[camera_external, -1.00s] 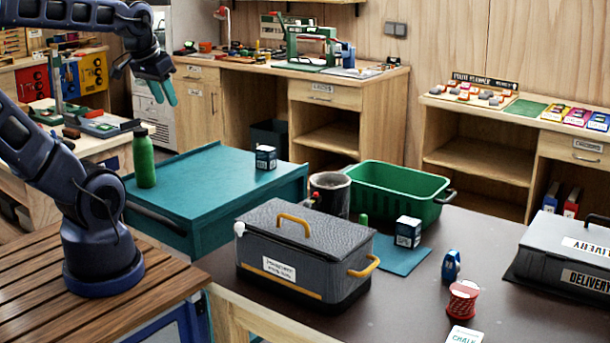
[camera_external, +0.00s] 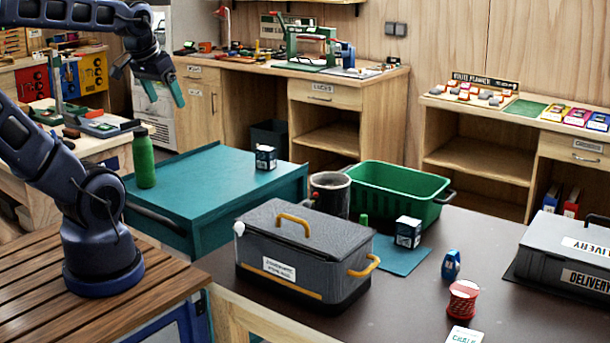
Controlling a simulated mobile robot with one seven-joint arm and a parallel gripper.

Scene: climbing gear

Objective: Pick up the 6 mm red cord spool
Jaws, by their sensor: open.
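The red cord spool (camera_external: 462,300) stands on the dark tabletop at the front right.
A grey lidded box (camera_external: 300,255) with yellow handles stands between my arm and the spool. Behind are a green crate (camera_external: 400,190), a dark mug (camera_external: 330,195) and a blue-white box (camera_external: 408,232). A delivery bin (camera_external: 540,268) is at right. A green bottle (camera_external: 144,160) stands below my gripper.

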